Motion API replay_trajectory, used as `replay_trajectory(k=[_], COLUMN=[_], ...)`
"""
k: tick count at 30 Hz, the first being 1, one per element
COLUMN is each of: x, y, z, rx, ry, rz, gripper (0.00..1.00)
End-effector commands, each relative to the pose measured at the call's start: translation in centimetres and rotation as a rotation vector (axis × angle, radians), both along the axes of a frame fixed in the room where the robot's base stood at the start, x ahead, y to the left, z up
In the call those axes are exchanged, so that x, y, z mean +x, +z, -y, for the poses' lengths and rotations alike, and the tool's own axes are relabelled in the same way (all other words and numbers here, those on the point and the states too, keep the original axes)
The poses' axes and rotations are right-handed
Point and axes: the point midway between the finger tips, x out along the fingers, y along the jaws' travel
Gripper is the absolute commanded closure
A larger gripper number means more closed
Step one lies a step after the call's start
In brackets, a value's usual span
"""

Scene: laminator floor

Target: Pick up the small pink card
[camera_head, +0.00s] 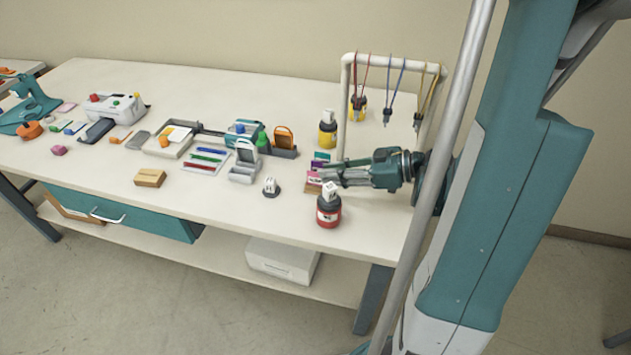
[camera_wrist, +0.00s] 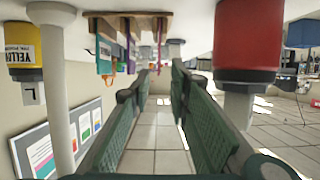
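A small pink card (camera_head: 313,177) stands in a wooden card holder near the front right of the table, at my gripper's fingertips. My gripper (camera_head: 322,179) reaches in from the right, low over the table. In the wrist view, which is upside down, the two dark green fingers (camera_wrist: 162,73) are apart with floor showing between them, so it is open and empty. Another flat pink card (camera_head: 66,107) lies at the far left of the table.
A red bottle (camera_head: 329,212) with a white cap stands just in front of the gripper; it also shows in the wrist view (camera_wrist: 248,40). A yellow bottle (camera_head: 327,130) stands behind. A white pipe rack (camera_head: 346,105) with hanging lanyards rises close by. The table's front edge is near.

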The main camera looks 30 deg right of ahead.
Motion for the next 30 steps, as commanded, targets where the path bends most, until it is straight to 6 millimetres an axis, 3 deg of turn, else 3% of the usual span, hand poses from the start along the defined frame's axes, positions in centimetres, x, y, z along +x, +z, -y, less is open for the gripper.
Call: replay_trajectory(k=[8, 30], x=[0.3, 3.6], y=[-0.2, -1.6], z=[-0.3, -3.4], rx=[0.000, 0.000], ry=[0.001, 0.000], rz=[0.000, 0.000], gripper=[0.80, 0.80])
